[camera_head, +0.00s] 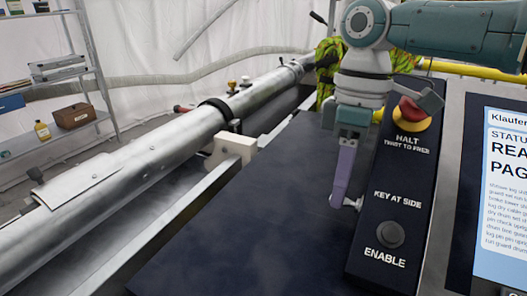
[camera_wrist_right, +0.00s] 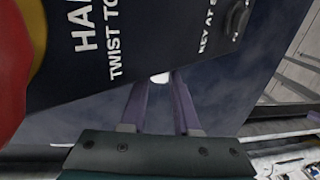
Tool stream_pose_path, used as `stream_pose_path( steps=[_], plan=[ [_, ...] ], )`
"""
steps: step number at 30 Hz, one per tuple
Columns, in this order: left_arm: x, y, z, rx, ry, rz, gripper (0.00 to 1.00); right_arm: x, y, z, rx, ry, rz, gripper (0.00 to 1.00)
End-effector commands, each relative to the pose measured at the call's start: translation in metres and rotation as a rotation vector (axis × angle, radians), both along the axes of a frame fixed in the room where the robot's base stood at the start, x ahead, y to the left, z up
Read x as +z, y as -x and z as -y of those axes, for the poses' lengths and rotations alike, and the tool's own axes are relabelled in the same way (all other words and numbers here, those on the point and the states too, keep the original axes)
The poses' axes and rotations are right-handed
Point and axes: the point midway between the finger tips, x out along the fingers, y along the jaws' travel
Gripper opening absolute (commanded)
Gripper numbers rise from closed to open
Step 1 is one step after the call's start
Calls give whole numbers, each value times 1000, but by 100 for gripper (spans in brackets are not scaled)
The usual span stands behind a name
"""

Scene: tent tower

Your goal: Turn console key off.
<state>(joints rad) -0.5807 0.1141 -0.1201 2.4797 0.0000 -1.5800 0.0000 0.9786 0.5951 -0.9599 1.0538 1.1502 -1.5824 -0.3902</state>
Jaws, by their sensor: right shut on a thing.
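The dark control box (camera_head: 388,180) carries the labels HALT, KEY AT SIDE and ENABLE. A small pale metal key (camera_head: 355,204) sticks out from its left side, level with the KEY AT SIDE label. My right gripper (camera_head: 338,202) reaches down along that side with its purple fingers. In the right wrist view, a pale end of the key (camera_wrist_right: 160,77) shows between the fingertips. The right gripper is shut on the key, and the fingers hide part of it. Which way the key is turned is too small to tell. My left gripper is not in view.
A red HALT button (camera_head: 413,110) and a dark ENABLE knob (camera_head: 390,235) sit on the box's face. A lit screen (camera_head: 507,200) stands to the right. A long metal tube (camera_head: 140,160) runs along the left. The dark panel (camera_head: 260,210) between is bare.

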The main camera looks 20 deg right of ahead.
Motion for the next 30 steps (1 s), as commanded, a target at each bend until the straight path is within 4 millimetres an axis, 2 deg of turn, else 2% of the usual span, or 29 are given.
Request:
stream_pose_path(
  steps=[4,5,12,19,22,26,30],
  plan=[
    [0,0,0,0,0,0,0,0,0,0,0,-1,1,0],
    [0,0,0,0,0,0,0,0,0,0,0,-1,2,33],
    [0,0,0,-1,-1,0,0,0,0,0,0,0,1,60],
    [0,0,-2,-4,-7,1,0,1,0,0,0,0,1,60],
    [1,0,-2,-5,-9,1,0,7,-1,0,0,0,4,60],
    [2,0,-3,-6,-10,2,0,28,-3,2,-1,-1,6,60],
    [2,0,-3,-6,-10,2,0,57,-6,5,-1,0,6,60]
  ],
)
